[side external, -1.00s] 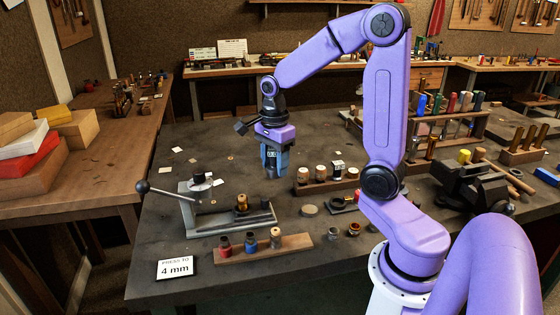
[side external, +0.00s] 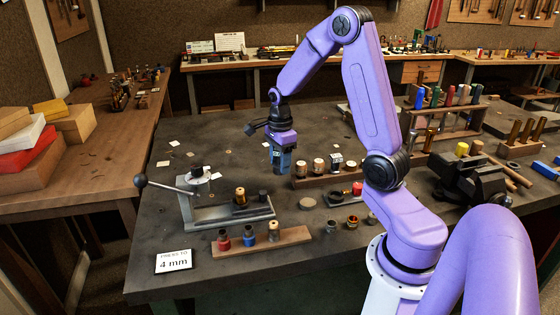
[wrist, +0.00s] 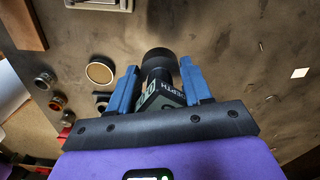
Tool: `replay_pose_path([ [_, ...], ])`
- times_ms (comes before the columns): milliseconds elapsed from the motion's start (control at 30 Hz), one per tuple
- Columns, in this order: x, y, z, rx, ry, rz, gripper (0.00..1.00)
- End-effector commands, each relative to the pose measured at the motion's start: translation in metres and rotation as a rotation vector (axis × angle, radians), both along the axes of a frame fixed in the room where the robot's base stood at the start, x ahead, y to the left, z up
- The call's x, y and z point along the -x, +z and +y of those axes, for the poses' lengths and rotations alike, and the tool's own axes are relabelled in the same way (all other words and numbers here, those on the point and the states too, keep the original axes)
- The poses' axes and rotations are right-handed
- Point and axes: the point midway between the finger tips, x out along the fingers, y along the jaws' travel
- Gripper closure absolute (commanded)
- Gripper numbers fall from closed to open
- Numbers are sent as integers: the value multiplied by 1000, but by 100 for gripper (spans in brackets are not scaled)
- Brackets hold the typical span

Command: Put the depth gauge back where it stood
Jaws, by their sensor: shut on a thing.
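The depth gauge is the dark piece with a rounded black end and a label reading DEPTH (wrist: 160,92) in the wrist view. My gripper (wrist: 158,80) has its two blue fingers shut on it, one on each side. In the side external view my gripper (side external: 281,160) points down over the bench, behind the lever press (side external: 225,212) and just left of the wooden rack (side external: 330,178). The fingers mostly hide the gauge there. I cannot tell which spot on the bench the gauge stood in.
The rack holds several pale cylinders and a black-and-white block (side external: 336,160). A round tan disc (side external: 307,204) and small rings (side external: 352,222) lie in front of it. The bench behind my gripper is mostly clear.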

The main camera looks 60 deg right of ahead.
Motion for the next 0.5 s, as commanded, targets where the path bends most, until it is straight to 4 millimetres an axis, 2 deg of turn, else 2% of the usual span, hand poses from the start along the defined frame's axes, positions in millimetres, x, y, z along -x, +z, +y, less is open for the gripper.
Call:
replay_pose_path([
  [500,0,-39,0,0,0,2,90],
])
